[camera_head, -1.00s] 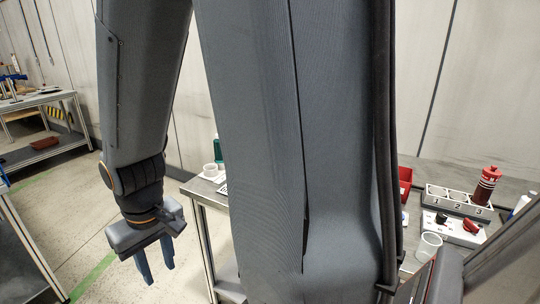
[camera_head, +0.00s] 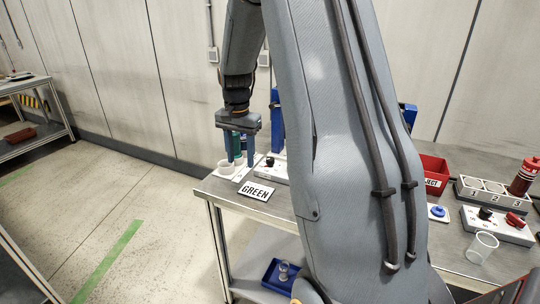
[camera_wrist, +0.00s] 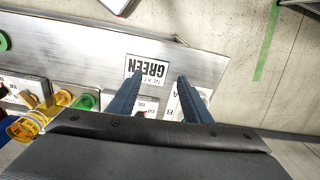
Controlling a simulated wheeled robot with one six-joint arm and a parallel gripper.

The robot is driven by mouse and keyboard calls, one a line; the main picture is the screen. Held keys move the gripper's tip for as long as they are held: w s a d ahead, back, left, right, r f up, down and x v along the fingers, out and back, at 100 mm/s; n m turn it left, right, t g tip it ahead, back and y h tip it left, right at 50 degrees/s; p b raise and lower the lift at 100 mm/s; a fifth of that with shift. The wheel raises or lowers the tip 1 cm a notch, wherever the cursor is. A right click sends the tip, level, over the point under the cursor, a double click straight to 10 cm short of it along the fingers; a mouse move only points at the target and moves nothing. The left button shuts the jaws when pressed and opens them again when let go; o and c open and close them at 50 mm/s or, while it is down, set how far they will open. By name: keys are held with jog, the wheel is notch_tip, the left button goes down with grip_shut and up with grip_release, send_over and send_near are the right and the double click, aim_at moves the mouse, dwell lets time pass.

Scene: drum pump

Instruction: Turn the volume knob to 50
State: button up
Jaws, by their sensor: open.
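My gripper (camera_head: 238,162) is open and points down over the left end of the bench, with nothing between its fingers. In the wrist view, its two blue fingers (camera_wrist: 159,78) are spread above the bench near the GREEN sign (camera_wrist: 148,72). A white box with a black knob (camera_head: 270,161) sits just right of the gripper, partly hidden by my arm. A second white box at the right carries a black knob (camera_head: 485,213) and a red handle (camera_head: 514,220).
The right side holds a red bin (camera_head: 433,172), a numbered holder (camera_head: 483,192), a red bottle (camera_head: 523,178) and a clear beaker (camera_head: 482,247). Yellow fittings (camera_wrist: 28,126) lie left in the wrist view.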

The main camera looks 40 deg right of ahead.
aim_at(270, 159)
jog(key=w+d+m, duration=0.2)
jog(key=d, duration=0.3)
jog(key=w+d+m, duration=0.2)
jog(key=d+m, duration=0.1)
jog(key=d, duration=0.2)
jog(key=w+d+f+m, duration=0.1)
jog(key=w+d+m, duration=0.1)
jog(key=d, duration=0.3)
jog(key=shift+w+d+m+g, duration=0.15)
jog(key=shift+w+m+g, duration=0.15)
jog(key=shift+w+g, duration=0.15)
jog(key=shift+w+d+f, duration=0.1)
jog(key=shift+d+f, duration=0.1)
jog(key=shift+d, duration=0.1)
jog(key=shift+f+p, duration=1.65)
jog(key=shift+f, duration=2.15)
jog(key=c, duration=1.1)
jog(key=shift+o, duration=0.2)
